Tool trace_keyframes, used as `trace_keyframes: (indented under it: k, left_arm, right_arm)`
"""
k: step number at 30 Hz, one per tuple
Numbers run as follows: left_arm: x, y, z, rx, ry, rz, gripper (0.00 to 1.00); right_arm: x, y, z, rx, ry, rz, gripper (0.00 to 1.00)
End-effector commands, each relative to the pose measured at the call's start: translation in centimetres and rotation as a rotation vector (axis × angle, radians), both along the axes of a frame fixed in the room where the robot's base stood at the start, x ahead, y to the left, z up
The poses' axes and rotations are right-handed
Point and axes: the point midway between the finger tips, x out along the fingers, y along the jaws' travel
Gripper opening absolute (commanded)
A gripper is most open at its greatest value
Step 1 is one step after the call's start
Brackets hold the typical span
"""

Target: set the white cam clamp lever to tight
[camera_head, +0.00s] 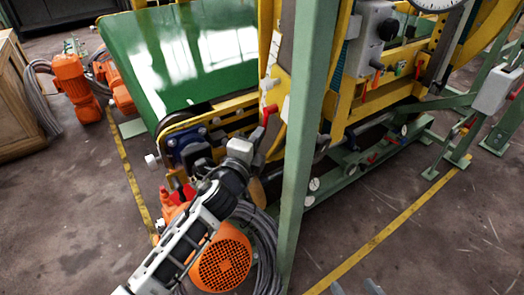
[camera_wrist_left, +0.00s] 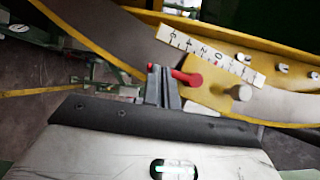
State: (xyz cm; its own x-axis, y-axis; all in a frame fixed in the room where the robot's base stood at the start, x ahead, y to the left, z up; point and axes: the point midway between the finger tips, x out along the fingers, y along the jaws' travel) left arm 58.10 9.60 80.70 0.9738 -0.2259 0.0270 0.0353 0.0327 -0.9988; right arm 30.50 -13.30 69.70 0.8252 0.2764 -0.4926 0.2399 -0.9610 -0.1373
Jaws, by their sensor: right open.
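In the left wrist view a white knob-ended piece (camera_wrist_left: 241,92) stands out from a yellow plate (camera_wrist_left: 205,88); I cannot tell whether it is the white cam clamp lever. A red lever (camera_wrist_left: 188,77) lies just left of it, and shows in the head view (camera_head: 268,114) on the yellow frame. My left gripper (camera_head: 252,142) is close below the red lever; its fingers (camera_wrist_left: 163,84) look together, beside or overlapping the lever, with contact unclear. My right gripper (camera_head: 354,288) is open and empty at the bottom edge, with only its fingertips showing.
A green post (camera_head: 305,130) stands just right of my left gripper. An orange motor (camera_head: 222,260) and grey cables lie below my left arm. A green belt (camera_head: 185,55) is behind. A numbered scale strip (camera_wrist_left: 208,54) is above the red lever. The floor at lower right is clear.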

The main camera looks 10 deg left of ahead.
Motion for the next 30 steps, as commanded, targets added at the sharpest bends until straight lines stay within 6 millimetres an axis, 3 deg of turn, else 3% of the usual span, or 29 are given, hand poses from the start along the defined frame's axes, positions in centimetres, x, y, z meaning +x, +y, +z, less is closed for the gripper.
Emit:
trace_keyframes:
  k: [8,14,17,24,30]
  left_arm:
    - [0.0,-0.1,0.3,0.006,-0.014,-0.005,0.00]
    - [-1.5,0.0,0.3,0.006,-0.010,-0.011,0.00]
    - [-2.8,0.1,0.3,0.008,-0.010,-0.019,0.00]
    - [-8.4,1.5,0.0,0.009,-0.008,-0.018,0.00]
    - [-11.3,2.2,0.0,0.010,-0.010,-0.017,0.00]
  right_arm:
    - [0.1,0.1,0.7,-0.002,-0.017,0.009,0.53]
    - [0.0,0.1,1.2,-0.001,-0.013,0.009,0.53]
    - [-0.1,0.1,1.2,-0.002,-0.003,0.009,0.53]
    - [-0.2,0.1,0.6,-0.002,0.006,0.010,0.53]
    - [-0.1,0.1,0.6,-0.002,0.002,0.009,0.53]
